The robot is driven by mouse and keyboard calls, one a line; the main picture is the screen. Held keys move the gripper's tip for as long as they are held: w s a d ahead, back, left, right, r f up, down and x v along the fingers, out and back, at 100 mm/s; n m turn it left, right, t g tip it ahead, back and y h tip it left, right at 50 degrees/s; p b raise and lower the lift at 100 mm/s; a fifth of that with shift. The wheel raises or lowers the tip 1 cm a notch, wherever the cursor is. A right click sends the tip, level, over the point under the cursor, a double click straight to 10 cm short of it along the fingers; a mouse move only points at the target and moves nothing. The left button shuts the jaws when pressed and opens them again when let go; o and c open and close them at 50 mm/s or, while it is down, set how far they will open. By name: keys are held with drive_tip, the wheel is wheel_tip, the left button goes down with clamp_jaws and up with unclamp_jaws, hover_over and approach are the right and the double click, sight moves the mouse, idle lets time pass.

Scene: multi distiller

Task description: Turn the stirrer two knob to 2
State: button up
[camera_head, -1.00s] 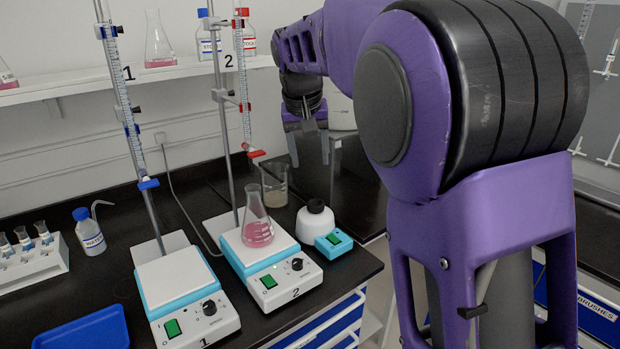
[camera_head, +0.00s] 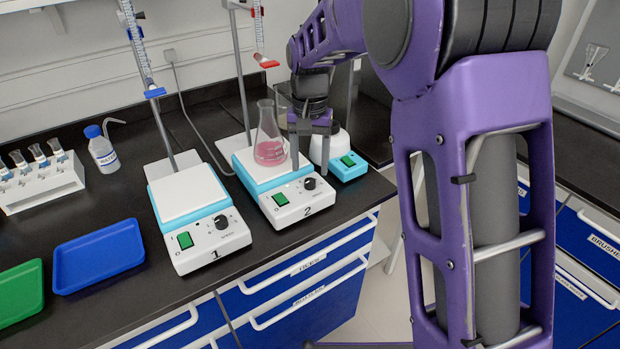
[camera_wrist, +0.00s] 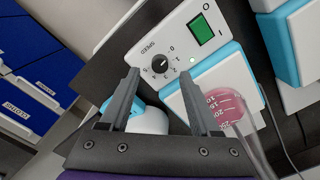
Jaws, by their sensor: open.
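Stirrer two (camera_head: 290,205) is a white and light blue unit marked 2, with a green switch (camera_head: 280,198) and a black round knob (camera_head: 310,183) on its front. In the wrist view the knob (camera_wrist: 160,64) has a dial numbered around it, and the switch (camera_wrist: 201,31) is beside it. A flask of pink liquid (camera_head: 269,150) stands on its plate. My gripper (camera_head: 310,163) is open and empty, above the stirrer just behind the knob. In the wrist view its two fingertips (camera_wrist: 161,82) stand on either side below the knob, apart from it.
Stirrer one (camera_head: 200,230) stands to the left with a bare plate. A small light blue device with a green switch (camera_head: 350,165) sits close on the right. Burette stands rise behind. A blue tray (camera_head: 98,258) lies on the left; drawers are below the bench edge.

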sight(310, 181)
drive_tip(key=shift+f, duration=2)
clamp_jaws()
